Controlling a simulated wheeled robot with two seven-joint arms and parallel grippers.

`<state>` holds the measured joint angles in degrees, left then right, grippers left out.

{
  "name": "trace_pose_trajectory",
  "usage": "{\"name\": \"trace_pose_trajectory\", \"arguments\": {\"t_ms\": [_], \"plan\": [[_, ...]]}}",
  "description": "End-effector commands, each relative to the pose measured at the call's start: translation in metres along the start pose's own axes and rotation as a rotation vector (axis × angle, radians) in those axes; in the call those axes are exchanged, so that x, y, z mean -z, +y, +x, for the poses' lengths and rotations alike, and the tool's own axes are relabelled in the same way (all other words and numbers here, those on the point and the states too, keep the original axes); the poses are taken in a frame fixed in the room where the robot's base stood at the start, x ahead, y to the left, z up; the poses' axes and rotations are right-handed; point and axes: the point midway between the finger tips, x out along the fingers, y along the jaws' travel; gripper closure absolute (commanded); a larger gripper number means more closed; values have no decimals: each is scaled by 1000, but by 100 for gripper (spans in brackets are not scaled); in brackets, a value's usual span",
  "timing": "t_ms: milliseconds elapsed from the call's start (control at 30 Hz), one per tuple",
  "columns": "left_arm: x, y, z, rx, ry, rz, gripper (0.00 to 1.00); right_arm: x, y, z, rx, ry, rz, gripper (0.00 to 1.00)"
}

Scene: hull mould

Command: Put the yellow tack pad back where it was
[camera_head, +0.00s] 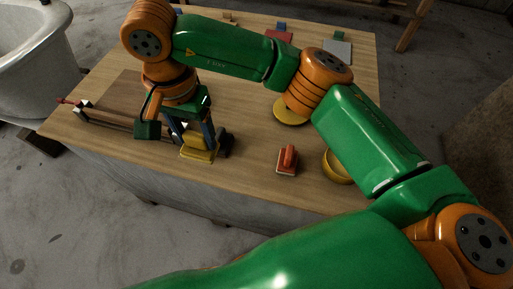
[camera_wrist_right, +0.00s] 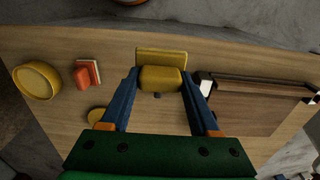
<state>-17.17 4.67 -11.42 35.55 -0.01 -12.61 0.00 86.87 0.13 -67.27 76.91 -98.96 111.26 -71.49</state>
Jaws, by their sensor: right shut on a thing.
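The yellow tack pad (camera_head: 198,154) is a flat yellow base with a yellow block-shaped grip on top, near the front edge of the wooden table. My right gripper (camera_head: 196,136) comes down over it and is shut on the grip. In the right wrist view, the grip (camera_wrist_right: 161,79) sits between the two blue fingers of the right gripper (camera_wrist_right: 160,76), and the flat base (camera_wrist_right: 160,55) shows beyond it. I cannot tell whether the base touches the table. My left gripper is not in view.
A red pad (camera_head: 287,161) and a yellow bowl (camera_head: 338,168) stand to the right. A dark block (camera_head: 226,143) is close beside the tack pad. A brown board (camera_head: 112,98) with a clamp-like bar lies left. A yellow disc (camera_head: 290,113) lies farther back.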

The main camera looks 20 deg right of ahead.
Motion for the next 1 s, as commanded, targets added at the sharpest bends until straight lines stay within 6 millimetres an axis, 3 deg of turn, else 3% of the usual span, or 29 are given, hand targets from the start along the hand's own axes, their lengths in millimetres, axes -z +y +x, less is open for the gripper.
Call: {"name": "trace_pose_trajectory", "arguments": {"t_ms": [233, 400, 567, 700, 1000], "plan": [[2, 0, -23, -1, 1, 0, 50, 58, 57, 30, -5, -2, 10, 82], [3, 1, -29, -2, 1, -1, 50, 81, 78, 71, -5, -3, 5, 82], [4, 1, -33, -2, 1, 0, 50, 94, 90, 92, -5, -2, 3, 82], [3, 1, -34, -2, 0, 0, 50, 95, 90, 120, -3, -2, 1, 82], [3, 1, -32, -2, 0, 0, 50, 95, 90, 126, -1, 2, -1, 82]]}}
